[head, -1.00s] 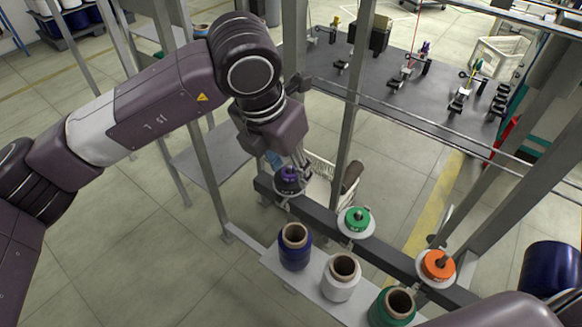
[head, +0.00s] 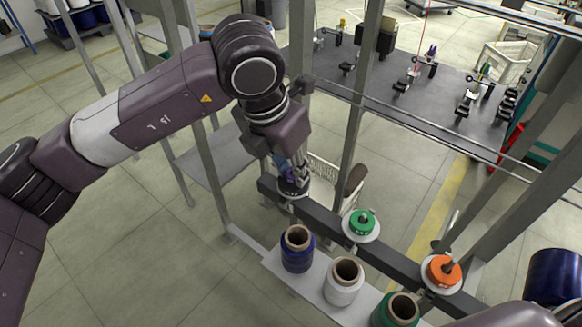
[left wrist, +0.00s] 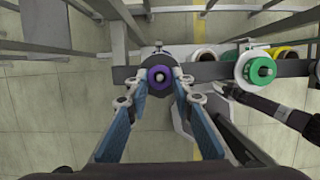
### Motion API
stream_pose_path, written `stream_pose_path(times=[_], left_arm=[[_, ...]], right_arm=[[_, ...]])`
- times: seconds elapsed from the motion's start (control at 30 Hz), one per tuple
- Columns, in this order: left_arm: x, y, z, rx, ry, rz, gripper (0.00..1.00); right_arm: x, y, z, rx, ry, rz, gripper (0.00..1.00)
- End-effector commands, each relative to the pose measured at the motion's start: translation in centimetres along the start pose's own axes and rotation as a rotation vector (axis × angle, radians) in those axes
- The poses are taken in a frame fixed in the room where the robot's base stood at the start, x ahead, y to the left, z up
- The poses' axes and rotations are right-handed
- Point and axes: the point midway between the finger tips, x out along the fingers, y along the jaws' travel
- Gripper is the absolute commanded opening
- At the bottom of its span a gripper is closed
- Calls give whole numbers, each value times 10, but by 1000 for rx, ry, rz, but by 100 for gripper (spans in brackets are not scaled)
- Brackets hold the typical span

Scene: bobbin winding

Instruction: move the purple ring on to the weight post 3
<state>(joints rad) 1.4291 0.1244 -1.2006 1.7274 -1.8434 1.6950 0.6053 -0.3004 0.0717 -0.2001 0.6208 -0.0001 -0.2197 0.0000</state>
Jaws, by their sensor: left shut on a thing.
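The purple ring (left wrist: 160,86) lies between my left fingertips in the left wrist view, with a light post tip showing in its middle. My left gripper (head: 291,178) is shut on it at the far left end of the dark rail (head: 320,216). In the head view the fingers mostly hide the ring, just above a dark disc (head: 293,189). I cannot tell whether the ring rests on the disc or is lifted slightly. A green ring (head: 362,222) and an orange ring (head: 443,270) sit on other posts along the rail. No post number is readable. My right gripper is not in view.
Blue (head: 297,250), white (head: 343,281) and green (head: 401,309) thread cones stand on a pale shelf in front of the rail. Grey uprights (head: 360,100) rise beside my left arm. A dark table (head: 400,90) with small fixtures is behind.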

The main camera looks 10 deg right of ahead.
Motion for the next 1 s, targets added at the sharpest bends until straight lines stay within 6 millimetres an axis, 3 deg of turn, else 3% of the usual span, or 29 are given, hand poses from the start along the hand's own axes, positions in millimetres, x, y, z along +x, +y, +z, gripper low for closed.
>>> stream_pose_path(times=[1.0], left_arm=[[-41,0,13,0,0,0,0]], right_arm=[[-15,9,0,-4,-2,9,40]])
